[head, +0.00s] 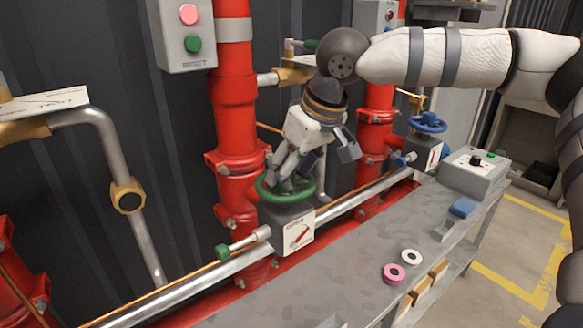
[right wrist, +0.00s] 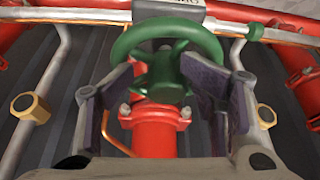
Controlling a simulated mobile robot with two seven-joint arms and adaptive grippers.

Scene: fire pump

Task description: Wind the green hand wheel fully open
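The green hand wheel (head: 284,199) sits on top of a grey valve box with a white label plate (head: 299,234) that bears a red pointer. My right gripper (head: 287,181) reaches down onto the wheel from above. In the right wrist view the wheel (right wrist: 168,27) lies ahead, and the two fingers of my right gripper (right wrist: 155,72) stand apart on either side of its hub. The fingertips are at the wheel's ring; whether they touch the rim or spokes I cannot tell. My left gripper is not in view.
A blue hand wheel (head: 428,122) stands on another valve box to the right. A grey button box (head: 474,174) sits at the bench's far end. A pink ring (head: 394,274) and a white ring (head: 412,256) lie on the bench (head: 345,270). Red pipes (head: 235,110) rise behind.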

